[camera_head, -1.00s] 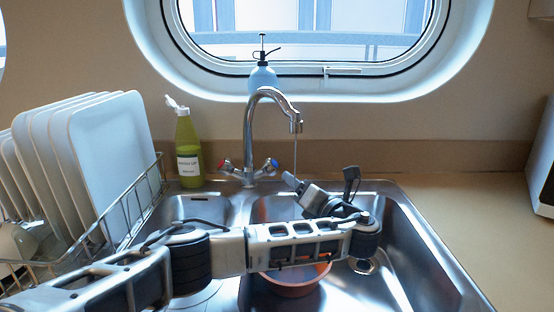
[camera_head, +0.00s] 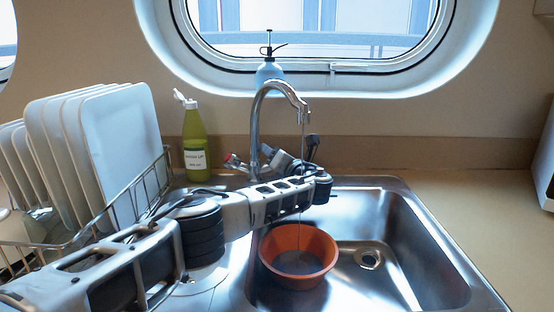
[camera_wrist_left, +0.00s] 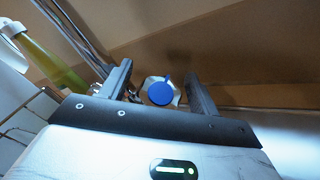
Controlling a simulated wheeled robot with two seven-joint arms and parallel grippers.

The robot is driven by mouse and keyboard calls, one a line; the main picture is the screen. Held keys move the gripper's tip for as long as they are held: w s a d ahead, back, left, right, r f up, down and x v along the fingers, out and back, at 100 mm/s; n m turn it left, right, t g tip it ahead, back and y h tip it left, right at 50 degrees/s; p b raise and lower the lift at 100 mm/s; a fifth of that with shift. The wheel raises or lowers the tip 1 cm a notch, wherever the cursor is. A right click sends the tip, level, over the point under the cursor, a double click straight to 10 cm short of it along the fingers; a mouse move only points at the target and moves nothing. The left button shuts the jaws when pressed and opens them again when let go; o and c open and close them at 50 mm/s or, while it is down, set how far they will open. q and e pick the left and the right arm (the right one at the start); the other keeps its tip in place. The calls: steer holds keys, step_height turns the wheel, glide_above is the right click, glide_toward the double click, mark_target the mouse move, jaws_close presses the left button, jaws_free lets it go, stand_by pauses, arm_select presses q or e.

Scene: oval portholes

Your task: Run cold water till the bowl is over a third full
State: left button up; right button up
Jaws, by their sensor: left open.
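The orange bowl (camera_head: 318,240) stands in the sink basin under the faucet (camera_head: 256,120). A thin water stream (camera_head: 303,132) runs from the spout and passes my arm into the bowl. Greyish water shows low in the bowl; its exact depth is hard to tell. The red-marked tap handle (camera_head: 232,160) is left of the faucet base. The blue-capped cold handle (camera_wrist_left: 161,93) sits between the open fingers of my left gripper (camera_wrist_left: 157,80) in the wrist view, with no clear contact. In the head view my left gripper (camera_head: 272,156) hides that handle. My right gripper is out of view.
A dish rack (camera_head: 150,195) with several white plates stands at left.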

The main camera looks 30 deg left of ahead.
arm_select(q)
steer(key=c, duration=1)
steer(key=shift+o, duration=0.2)
steer(key=shift+f+n+y+b, duration=0.2)
steer(key=shift+n+y+b, duration=0.15)
steer(key=shift+b, duration=0.45)
steer(key=shift+n+g+y+b, duration=0.25)
steer(key=shift+g+b, duration=0.05)
steer(key=shift+b, duration=0.05)
steer(key=shift+r, duration=0.25)
steer(key=o, duration=0.9)
steer(key=shift+o, duration=0.3)
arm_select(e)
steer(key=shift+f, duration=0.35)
